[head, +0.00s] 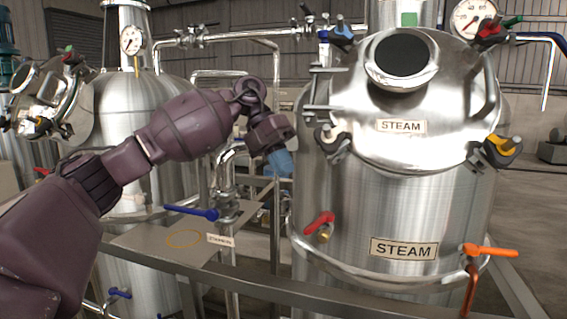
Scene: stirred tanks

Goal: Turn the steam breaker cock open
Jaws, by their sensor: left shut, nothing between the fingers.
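A blue lever handle (190,213) sits on a vertical silver pipe (224,180) between the two tanks. The lever points left, roughly level, across the pipe. A small white label (220,240) is just below it; its print is too small to read surely. My left arm reaches in from the left, and my left gripper (277,150) is above and to the right of the blue lever, apart from it in the picture. It is shut and empty. Its fingertips are hard to separate from the blue area behind. My right gripper is not in view.
A large steel tank (400,205) marked STEAM stands at the right, with a red cock (319,222) and an orange lever (490,252). A grey rail (330,298) crosses in front. A flat plate (150,238) lies below the blue lever. Another tank (145,100) stands behind my arm.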

